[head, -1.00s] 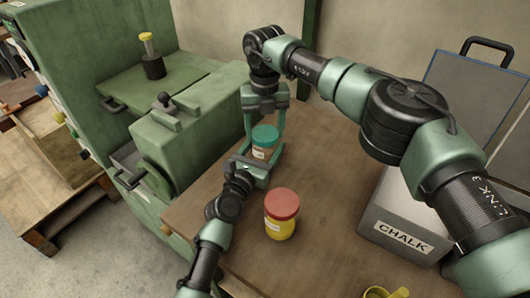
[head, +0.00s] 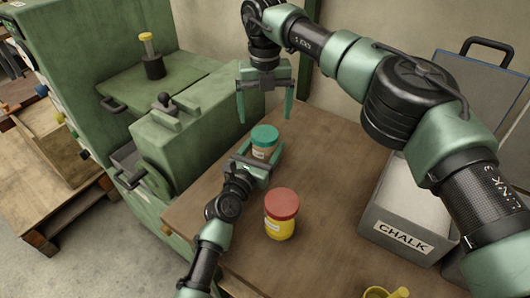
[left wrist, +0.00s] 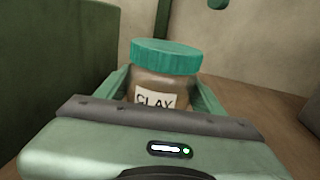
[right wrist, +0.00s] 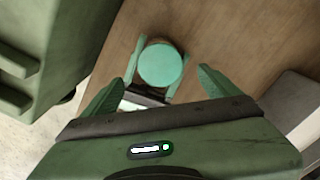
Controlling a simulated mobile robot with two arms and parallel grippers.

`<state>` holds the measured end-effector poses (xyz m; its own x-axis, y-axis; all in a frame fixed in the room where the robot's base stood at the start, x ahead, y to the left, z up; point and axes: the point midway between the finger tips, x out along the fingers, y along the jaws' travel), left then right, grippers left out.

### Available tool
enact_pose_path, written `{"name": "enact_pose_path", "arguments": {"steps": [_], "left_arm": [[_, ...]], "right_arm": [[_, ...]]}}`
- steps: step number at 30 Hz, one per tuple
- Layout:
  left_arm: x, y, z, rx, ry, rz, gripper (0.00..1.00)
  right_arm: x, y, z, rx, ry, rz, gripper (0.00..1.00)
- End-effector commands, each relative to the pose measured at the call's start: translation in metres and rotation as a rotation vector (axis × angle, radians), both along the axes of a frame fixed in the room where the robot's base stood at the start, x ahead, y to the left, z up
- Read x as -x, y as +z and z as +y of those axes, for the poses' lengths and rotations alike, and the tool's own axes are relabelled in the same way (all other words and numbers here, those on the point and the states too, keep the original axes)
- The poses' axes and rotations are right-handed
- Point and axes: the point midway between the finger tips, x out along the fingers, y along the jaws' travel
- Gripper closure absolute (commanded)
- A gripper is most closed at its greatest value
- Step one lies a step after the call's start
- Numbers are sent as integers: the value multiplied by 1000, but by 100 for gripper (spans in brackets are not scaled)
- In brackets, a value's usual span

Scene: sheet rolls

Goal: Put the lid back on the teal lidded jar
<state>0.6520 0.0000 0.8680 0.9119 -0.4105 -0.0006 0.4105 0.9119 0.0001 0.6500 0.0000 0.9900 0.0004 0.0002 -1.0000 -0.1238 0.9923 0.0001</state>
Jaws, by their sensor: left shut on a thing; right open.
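The teal lidded jar (head: 263,151) stands on the wooden table, with brown contents and a label reading CLAY in the left wrist view (left wrist: 160,90). Its teal lid (head: 264,133) sits on top of the jar and looks level; the lid also shows from above in the right wrist view (right wrist: 161,65). My left gripper (head: 264,158) is shut on the jar's body, a finger on each side. My right gripper (head: 265,112) is open and empty above the lid, apart from it.
A yellow jar with a red lid (head: 281,213) stands in front of the teal one. A grey CHALK box (head: 401,231) is on the right, with a yellow cup (head: 386,292) at the front edge. A green machine (head: 190,130) borders the table's left.

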Motion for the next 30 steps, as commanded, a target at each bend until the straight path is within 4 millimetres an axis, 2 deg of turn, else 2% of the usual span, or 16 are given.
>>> {"name": "enact_pose_path", "arguments": {"steps": [3,9,21,22,24,30], "left_arm": [[0,-1,0,1,-1,1,100],[0,-1,0,1,-1,1,100],[0,-1,0,1,-1,1,100],[0,0,0,1,-1,1,24],[0,0,0,1,-1,1,7],[0,0,0,0,-1,1,7]], "right_arm": [[-1,26,0,0,-2,-3,10],[0,52,0,-1,-2,-1,10],[0,59,0,0,0,0,10],[0,59,0,0,0,0,10],[0,59,0,0,-1,0,10],[0,58,0,0,-1,0,10]]}}
